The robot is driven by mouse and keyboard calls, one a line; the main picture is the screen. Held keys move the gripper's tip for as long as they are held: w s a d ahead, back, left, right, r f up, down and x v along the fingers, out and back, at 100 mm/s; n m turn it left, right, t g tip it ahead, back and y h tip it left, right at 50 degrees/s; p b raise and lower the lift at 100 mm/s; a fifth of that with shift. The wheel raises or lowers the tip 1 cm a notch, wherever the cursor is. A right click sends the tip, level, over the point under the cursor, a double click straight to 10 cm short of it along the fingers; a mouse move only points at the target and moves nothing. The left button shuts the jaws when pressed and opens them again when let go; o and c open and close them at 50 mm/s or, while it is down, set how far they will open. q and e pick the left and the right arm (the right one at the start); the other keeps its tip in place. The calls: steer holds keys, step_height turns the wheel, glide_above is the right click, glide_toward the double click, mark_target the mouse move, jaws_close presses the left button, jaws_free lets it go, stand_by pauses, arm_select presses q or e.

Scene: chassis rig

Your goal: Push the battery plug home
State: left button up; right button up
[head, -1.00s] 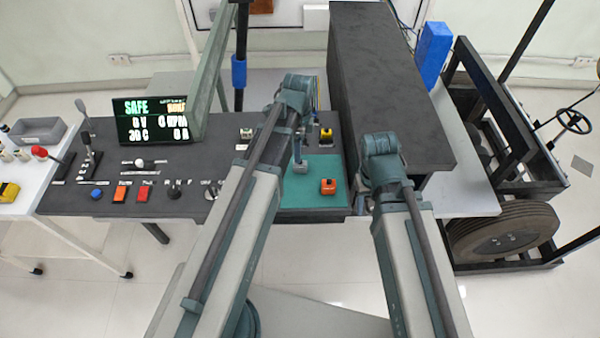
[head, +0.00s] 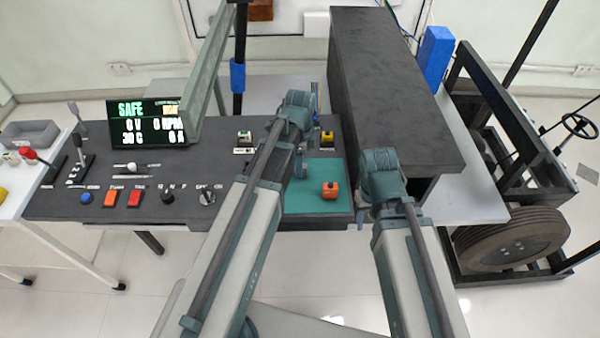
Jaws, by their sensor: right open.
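A small orange block with a dark top (head: 330,190), which may be the battery plug, sits on the green mat (head: 310,204) at the bench's front right. A yellow-and-black fitting (head: 326,138) stands behind the mat; I cannot tell whether it is the socket. My right gripper (head: 362,214) is open and empty at the mat's right edge, to the right of the orange block and apart from it.
A large dark box (head: 385,90) rises behind my right arm. A lit display (head: 147,122) reads SAFE. Buttons, knobs and levers line the dark bench (head: 60,203) at left. A wheeled frame with a tyre (head: 512,238) stands at right.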

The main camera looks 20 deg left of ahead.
arm_select(q)
jaws_close()
steer(key=shift+r, duration=0.2)
stand_by(0.3)
step_height(320, 180, up, 10)
steer(key=p, duration=1)
steer(key=shift+f, duration=0.15)
